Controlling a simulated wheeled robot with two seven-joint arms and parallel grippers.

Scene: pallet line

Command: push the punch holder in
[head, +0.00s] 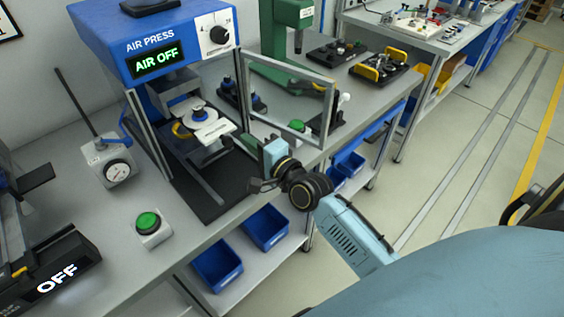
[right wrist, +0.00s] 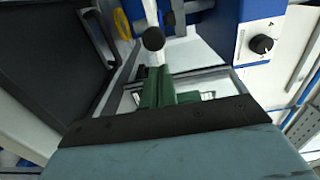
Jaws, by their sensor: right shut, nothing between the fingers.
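The air press (head: 150,50) has a blue head with a lit "AIR OFF" display. Inside its frame, a pale plate with a round disc, which looks like the punch holder (head: 213,133), sticks out toward the front right above the black base. My right gripper (head: 248,143) is just right of it, by the open clear guard, with its green fingers pointing at the press. In the right wrist view the green fingers (right wrist: 166,88) are together and empty. A pale rod with a black ball knob (right wrist: 152,39) lies just beyond their tips; contact cannot be told. My left gripper is out of view.
The framed clear guard (head: 290,100) stands open right of the press. A green button box (head: 150,228) and a dial gauge on a stand (head: 112,163) stand on the bench at left. Blue bins (head: 265,228) sit on the shelf below. A green press (head: 285,45) stands behind.

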